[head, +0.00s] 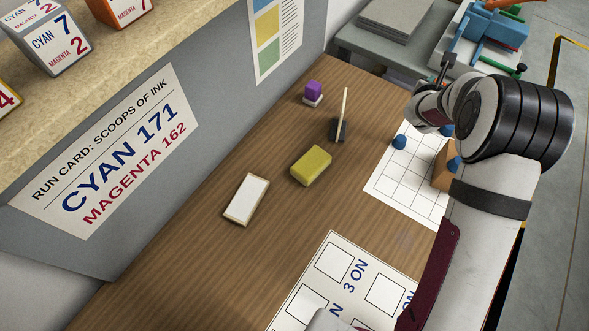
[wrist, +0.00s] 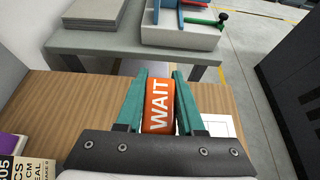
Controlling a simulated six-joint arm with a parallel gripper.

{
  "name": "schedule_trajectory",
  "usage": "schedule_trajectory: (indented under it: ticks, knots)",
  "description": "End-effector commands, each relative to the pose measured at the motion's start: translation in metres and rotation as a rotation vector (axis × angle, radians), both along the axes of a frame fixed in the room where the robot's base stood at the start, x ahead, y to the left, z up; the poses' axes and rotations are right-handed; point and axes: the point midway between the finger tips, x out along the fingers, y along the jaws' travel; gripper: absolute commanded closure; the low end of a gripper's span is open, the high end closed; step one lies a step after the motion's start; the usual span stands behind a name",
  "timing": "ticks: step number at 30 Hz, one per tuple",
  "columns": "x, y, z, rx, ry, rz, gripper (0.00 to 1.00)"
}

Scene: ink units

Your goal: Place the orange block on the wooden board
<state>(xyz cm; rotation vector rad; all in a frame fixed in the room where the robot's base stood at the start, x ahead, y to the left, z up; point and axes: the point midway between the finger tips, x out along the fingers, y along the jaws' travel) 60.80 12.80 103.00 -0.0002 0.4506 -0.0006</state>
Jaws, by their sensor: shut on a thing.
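The orange block (wrist: 158,108) shows in the wrist view, with the white word WAIT on its face. My gripper (wrist: 160,74) has its two teal fingers shut on the block's sides. In the head view the fingers and the held block cannot be made out behind my arm. No piece is clearly the wooden board; a flat piece with a pale wood-like rim and white top (head: 246,200) lies on the brown wooden table (head: 220,255), well to the left of my arm.
A grid sheet (head: 400,180) bears blue knobs and an orange-brown piece (head: 443,177). A grey side table (wrist: 130,42) stands beyond.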

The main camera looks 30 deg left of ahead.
Motion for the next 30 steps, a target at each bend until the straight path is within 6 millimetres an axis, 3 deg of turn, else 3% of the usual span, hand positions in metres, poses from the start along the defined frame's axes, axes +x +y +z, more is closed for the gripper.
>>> schedule_trajectory:
  ticks: [1,5,11,17,20,24,30]
  knots:
    - [0.0,0.0,0.013,0.001,-0.004,0.0,1.0]
    - [-0.002,0.004,0.033,0.002,-0.002,0.002,1.0]
    - [-0.024,0.041,0.032,0.001,0.0,0.015,1.0]
    - [-0.066,0.091,0.033,0.001,0.0,0.029,1.0]
    - [-0.101,0.121,0.032,0.0,0.001,0.034,1.0]
    - [-0.168,0.157,0.031,0.0,0.001,0.036,1.0]
    - [-0.262,0.173,0.029,-0.001,0.0,0.021,1.0]
